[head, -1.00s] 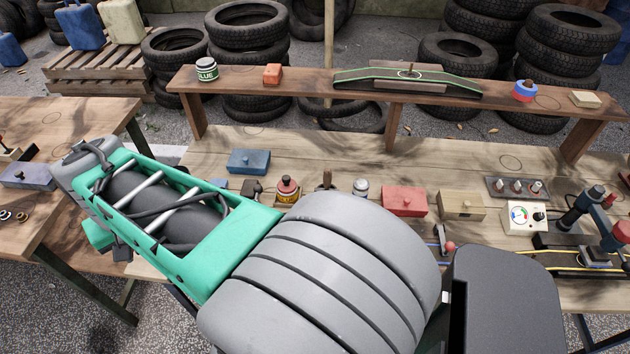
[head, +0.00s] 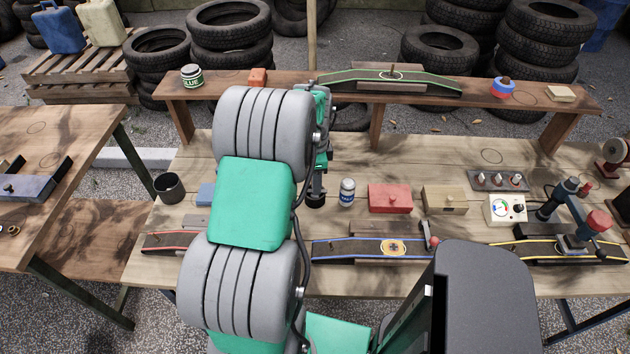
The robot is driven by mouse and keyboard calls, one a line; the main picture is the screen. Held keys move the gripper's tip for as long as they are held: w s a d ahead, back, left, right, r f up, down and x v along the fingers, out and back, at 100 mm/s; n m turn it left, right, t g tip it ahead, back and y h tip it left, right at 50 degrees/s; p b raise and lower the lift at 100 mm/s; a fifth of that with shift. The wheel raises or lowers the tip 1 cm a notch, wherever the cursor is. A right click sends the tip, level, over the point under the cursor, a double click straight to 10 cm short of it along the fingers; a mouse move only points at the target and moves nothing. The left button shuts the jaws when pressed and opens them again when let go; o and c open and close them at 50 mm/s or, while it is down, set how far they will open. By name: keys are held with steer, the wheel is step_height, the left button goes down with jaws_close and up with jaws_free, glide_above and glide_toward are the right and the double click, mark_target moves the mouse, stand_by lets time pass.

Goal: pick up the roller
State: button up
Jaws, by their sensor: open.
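A small tool with a red end (head: 432,240) on the front half of the bench, at the right end of the blue-edged strip (head: 340,250), looks most like the roller; it is too small to be sure. My arm reaches down over the middle of the bench. Its dark end, my gripper (head: 316,198), is low over the bench, left of a small white-and-blue can (head: 347,191) and well left of that tool. The jaws are small and partly hidden by my arm; they look empty.
A red box (head: 390,198), a beige box (head: 444,200) and a gauge box (head: 505,209) stand along the bench. A raised shelf (head: 230,88) with a glue can (head: 191,76) runs behind.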

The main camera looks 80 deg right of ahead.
step_height(320, 180, down, 2)
steer(key=shift+f, duration=0.2)
steer(key=shift+c, duration=0.4)
jaws_close()
